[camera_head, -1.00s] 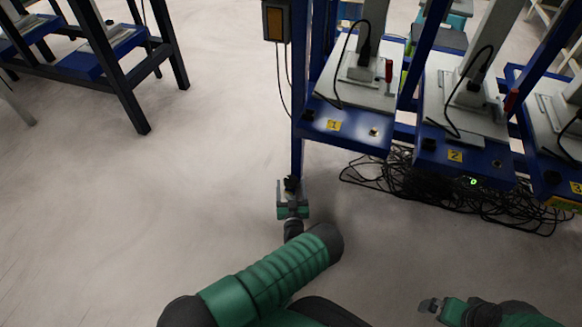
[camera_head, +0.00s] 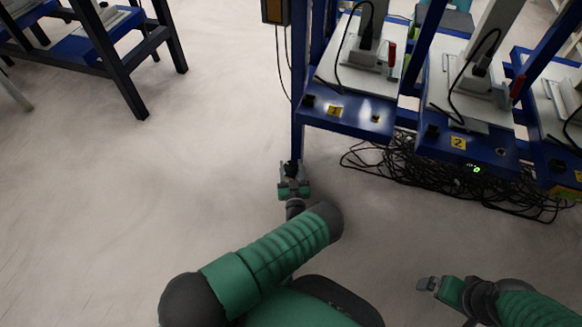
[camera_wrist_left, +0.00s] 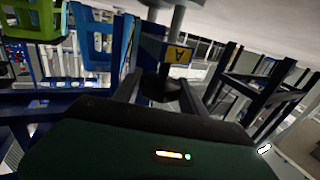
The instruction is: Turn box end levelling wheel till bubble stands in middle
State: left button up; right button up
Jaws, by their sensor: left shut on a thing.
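My left gripper (camera_head: 293,171) is at the foot of the blue post (camera_head: 297,132) below station 1. Its jaws are shut on a small dark levelling wheel (camera_head: 292,167). In the left wrist view the dark round wheel (camera_wrist_left: 161,89) sits between the two finger bars, below a blue frame part with a yellow label (camera_wrist_left: 178,54). No bubble can be made out in either view. My right gripper (camera_head: 426,284) is low at the right, apart from the stations. Its jaw opening is too small to judge.
Station 1 (camera_head: 349,118) and station 2 (camera_head: 467,145) stand on the blue frame, each with a grey plate and cable. Tangled black cables (camera_head: 400,162) lie on the floor beneath. Another dark frame (camera_head: 130,75) stands at the upper left. The floor between is clear.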

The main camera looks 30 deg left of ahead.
pick_arm(q)
jog(key=shift+n+g+y, duration=0.6)
jog(key=shift+y, duration=0.2)
jog(key=o, duration=1.4)
jog(key=shift+c, duration=0.2)
jog(key=p+v, duration=0.4)
jog(key=v, duration=1.3)
